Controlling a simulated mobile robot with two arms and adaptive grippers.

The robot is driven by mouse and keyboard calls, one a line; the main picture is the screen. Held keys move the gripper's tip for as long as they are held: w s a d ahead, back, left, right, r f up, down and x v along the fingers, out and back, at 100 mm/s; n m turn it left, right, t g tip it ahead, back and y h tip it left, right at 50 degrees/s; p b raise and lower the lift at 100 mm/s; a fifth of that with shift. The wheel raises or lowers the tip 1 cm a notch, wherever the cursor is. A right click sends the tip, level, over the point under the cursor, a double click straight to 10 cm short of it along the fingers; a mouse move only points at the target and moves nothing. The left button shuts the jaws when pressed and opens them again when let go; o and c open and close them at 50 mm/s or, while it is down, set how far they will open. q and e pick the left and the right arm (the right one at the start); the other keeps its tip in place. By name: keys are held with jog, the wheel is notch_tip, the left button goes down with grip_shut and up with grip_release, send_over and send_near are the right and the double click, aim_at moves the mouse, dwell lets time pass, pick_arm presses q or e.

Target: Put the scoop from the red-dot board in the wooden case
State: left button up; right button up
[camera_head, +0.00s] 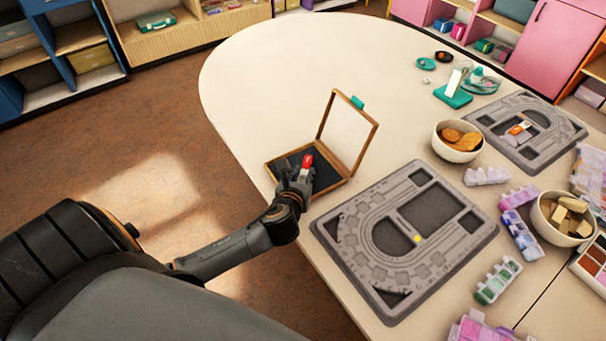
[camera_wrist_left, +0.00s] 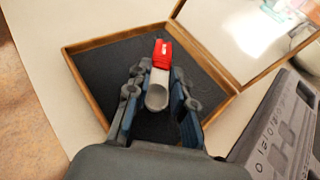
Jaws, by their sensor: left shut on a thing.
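The scoop has a red handle (camera_head: 307,161) and a grey metal bowl, which shows in the left wrist view (camera_wrist_left: 157,96). My left gripper (camera_head: 297,177) is shut on it, with the fingers on either side and the red end pointing away. The wooden case (camera_head: 326,187) is open, its dark-lined base below the gripper and its lid raised at the right. The scoop is over the base; whether it touches the lining I cannot tell. The near grey board (camera_head: 340,232) bears a yellow dot. The far grey board (camera_head: 556,149) holds a small orange-and-white item.
Bowls of brown pieces (camera_head: 458,155) and tan pieces (camera_head: 583,241) stand on the right of the white table (camera_head: 290,60). Bead boxes (camera_head: 498,281) lie near the boards. The table behind the case is clear.

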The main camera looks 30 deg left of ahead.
pick_arm(q)
jog(key=shift+f, duration=0.1)
jog(key=o, duration=0.9)
jog(key=v, duration=1.2)
jog(key=shift+p, duration=0.35)
